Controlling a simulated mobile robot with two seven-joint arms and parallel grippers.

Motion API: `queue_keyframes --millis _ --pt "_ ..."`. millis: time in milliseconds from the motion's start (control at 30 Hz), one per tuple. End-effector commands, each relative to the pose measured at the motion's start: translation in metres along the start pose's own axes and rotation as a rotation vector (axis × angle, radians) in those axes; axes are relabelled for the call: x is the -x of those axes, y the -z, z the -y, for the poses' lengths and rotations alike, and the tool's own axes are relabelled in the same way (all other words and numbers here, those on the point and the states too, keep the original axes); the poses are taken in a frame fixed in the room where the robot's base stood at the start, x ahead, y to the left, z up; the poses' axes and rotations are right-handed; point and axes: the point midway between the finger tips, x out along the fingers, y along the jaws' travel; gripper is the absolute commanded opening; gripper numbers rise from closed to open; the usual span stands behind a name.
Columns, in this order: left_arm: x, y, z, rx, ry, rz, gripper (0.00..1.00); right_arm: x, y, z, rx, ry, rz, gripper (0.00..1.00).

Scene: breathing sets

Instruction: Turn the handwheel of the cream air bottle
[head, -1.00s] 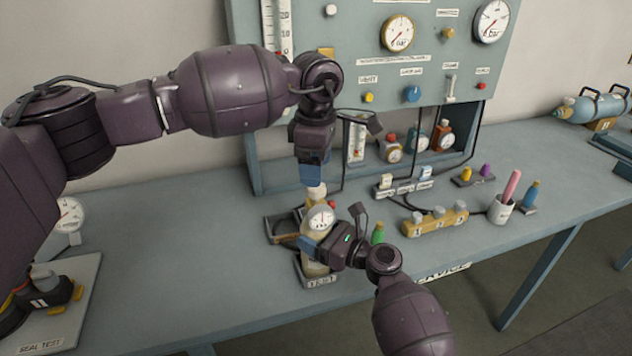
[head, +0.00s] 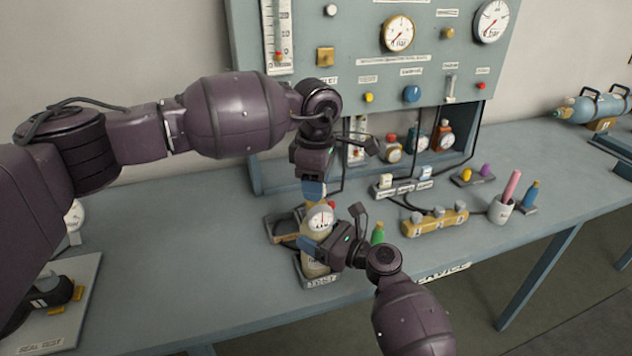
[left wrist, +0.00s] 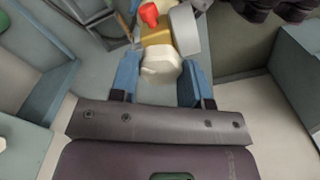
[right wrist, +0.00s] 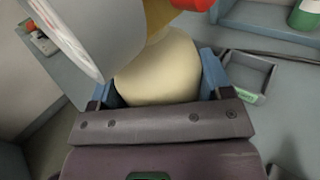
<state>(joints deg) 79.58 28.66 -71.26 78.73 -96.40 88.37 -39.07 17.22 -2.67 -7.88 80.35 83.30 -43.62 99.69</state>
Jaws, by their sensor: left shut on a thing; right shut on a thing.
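The cream air bottle (head: 312,268) stands upright in a small holder labelled TEST (head: 321,281), with a round white gauge (head: 320,217) near its top. My right gripper (head: 318,247) is shut on the bottle's body; the right wrist view shows the cream body (right wrist: 158,72) between the blue fingers. My left gripper (head: 313,192) points down over the bottle top and hides the handwheel in the head view. In the left wrist view the pale faceted handwheel (left wrist: 161,67) sits between the blue fingers, with a brass valve block (left wrist: 157,36) and a red part (left wrist: 149,14) beyond it. The left gripper is shut on the handwheel.
A gauge panel (head: 370,60) rises behind the table. A green bottle (head: 378,234), a brass manifold block (head: 436,222) and a white cup (head: 501,209) stand to the right.

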Motion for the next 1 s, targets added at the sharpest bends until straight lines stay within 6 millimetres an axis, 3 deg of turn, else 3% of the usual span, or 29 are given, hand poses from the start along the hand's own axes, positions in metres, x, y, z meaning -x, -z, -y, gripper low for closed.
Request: queue_keyframes --millis 467,1000 --pt "0.0005 0.0000 0.0000 0.110 0.000 0.000 0.19 0.0001 0.0002 0.0001 -0.001 0.000 0.000 0.16" --pt "0.0004 0.0001 0.0001 0.558 0.000 -0.001 0.19 0.0001 0.0003 0.0002 -0.001 0.001 0.000 0.16"
